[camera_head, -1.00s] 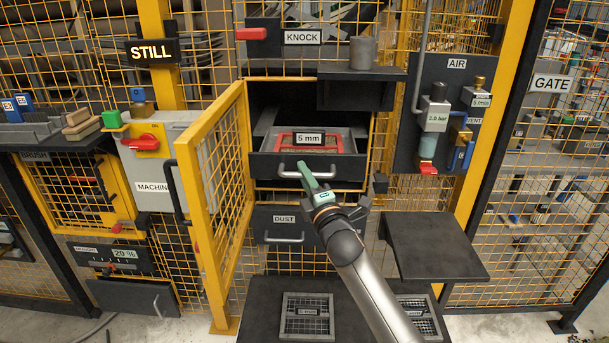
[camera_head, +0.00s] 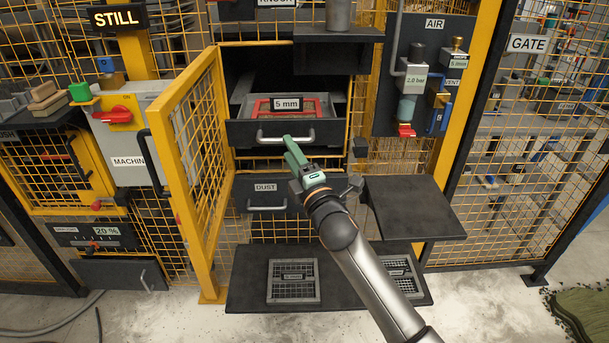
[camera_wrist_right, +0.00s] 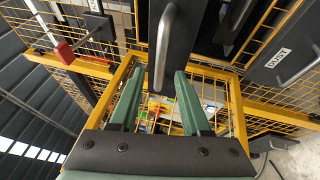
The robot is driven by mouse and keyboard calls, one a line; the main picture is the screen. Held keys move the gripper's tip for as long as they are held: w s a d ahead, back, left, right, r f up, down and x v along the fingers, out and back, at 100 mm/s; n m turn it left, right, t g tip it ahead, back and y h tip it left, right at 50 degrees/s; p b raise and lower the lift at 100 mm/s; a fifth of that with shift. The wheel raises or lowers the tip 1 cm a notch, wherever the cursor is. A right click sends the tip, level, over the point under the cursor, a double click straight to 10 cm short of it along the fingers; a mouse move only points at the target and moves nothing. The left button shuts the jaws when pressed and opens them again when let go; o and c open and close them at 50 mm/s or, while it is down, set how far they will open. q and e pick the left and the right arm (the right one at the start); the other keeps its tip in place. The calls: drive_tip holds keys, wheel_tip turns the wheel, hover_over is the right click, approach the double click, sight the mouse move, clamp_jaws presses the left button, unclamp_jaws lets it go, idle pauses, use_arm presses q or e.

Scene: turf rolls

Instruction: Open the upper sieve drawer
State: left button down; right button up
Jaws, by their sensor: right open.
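The upper sieve drawer (camera_head: 240,134) is a dark drawer in the open bay of the yellow cage, standing partly out, with its grey bar handle (camera_head: 300,138) at the front. It holds a red-framed sieve labelled 5 mm (camera_head: 318,104). My right gripper (camera_head: 290,145) is open and empty, its green fingertips at the handle in the head view. In the right wrist view the handle (camera_wrist_right: 164,40) stands upright in the picture, its lower end between the two fingertips (camera_wrist_right: 159,76). I cannot tell whether the fingers touch it. My left gripper is out of view.
The yellow mesh door (camera_head: 195,170) stands open left of the bay. Below is the DUST drawer (camera_head: 290,192). A dark shelf (camera_head: 415,205) juts out on the right, and a low platform (camera_head: 345,290) holds two sieves. A turf roll (camera_head: 585,315) lies at the lower right.

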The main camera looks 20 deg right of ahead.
drive_tip(key=a+v, duration=0.1)
drive_tip(key=v, duration=0.6)
drive_tip(key=shift+s+d+b, duration=0.3)
drive_tip(key=shift+s+d, duration=0.15)
drive_tip(key=shift+d, duration=0.1)
drive_tip(key=shift+f, duration=0.1)
drive_tip(key=s+f+m+g, duration=0.2)
drive_tip(key=s+f+m, duration=0.2)
drive_tip(key=f, duration=0.5)
drive_tip(key=s+f+m+g, duration=0.3)
drive_tip(key=s+f+m, duration=0.1)
drive_tip(key=f, duration=0.5)
drive_tip(key=s+f+m+g+p, duration=0.1)
drive_tip(key=s+f+m+g, duration=0.4)
drive_tip(key=s+f+m, duration=0.5)
drive_tip(key=s+f, duration=0.6)
drive_tip(key=s, duration=0.4)
drive_tip(key=shift+a+g, duration=0.35)
drive_tip(key=shift+g, duration=0.05)
